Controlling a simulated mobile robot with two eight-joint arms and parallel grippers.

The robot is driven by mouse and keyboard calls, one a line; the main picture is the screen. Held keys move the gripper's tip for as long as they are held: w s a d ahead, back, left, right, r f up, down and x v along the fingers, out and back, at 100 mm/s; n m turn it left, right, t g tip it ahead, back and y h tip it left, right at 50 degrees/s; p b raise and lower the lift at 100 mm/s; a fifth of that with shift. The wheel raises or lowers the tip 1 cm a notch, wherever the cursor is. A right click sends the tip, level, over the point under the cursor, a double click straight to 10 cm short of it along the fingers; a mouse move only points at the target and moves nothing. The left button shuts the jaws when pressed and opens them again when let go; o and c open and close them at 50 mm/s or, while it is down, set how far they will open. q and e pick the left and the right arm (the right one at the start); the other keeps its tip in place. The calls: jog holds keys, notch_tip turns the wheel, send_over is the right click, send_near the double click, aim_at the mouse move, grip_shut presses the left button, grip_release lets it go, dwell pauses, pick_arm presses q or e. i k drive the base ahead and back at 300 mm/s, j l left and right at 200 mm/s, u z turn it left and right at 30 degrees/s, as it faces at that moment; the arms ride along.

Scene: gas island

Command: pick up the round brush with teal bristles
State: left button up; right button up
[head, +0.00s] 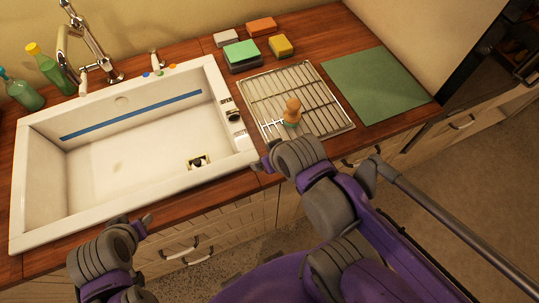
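The round brush (292,108) stands on the wire rack on the counter, with its rounded wooden knob up. A little teal of its bristles shows at its base, against the rack. My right gripper (264,156) is in front of the rack's near left corner, apart from the brush. Its fingers are small and partly hidden by the wrist, so I cannot tell how far apart they are. My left gripper (137,222) is in front of the sink's near edge, far from the brush. Its fingertips are apart, and nothing shows between them.
The white sink (140,195) fills the left of the counter, with a faucet (93,40) and bottles (50,70) behind it. The wire rack (325,120) lies between the sink and a green mat (375,85). Several sponges (242,54) lie behind the rack.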

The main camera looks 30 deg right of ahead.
aim_at(292, 116)
jog(key=z, duration=1.35)
